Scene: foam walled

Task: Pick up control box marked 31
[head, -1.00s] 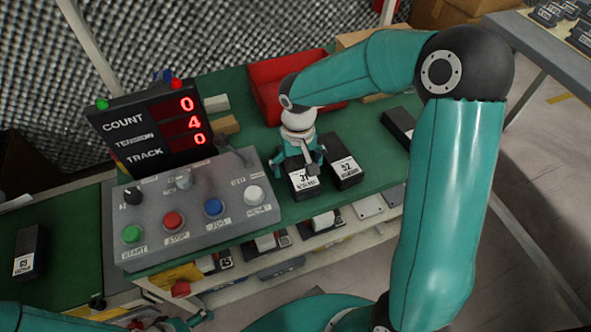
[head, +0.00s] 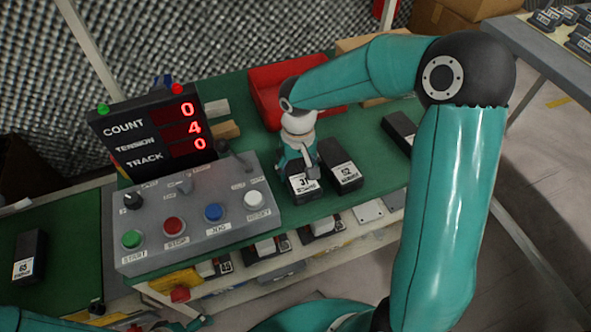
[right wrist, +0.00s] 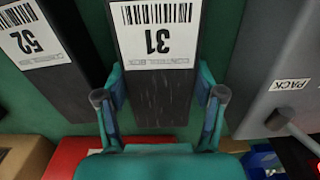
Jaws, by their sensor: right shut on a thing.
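The control box marked 31 (head: 303,186) is a black box with a white label on the green bench top in the head view. In the right wrist view the box (right wrist: 155,95) shows its label with 31 and a barcode, between the two fingers. My right gripper (head: 303,168) comes down over it from above and is shut on its sides; it fills the lower middle of the right wrist view (right wrist: 162,112). The part under the gripper is hidden in the head view. The fingers of my left gripper do not show clearly.
The box marked 52 (head: 345,176) lies close beside box 31. The control panel (head: 190,225) with buttons is to its left. A red bin (head: 268,108) stands behind. Another black box (head: 398,130) lies further right, and box 65 (head: 28,258) at far left.

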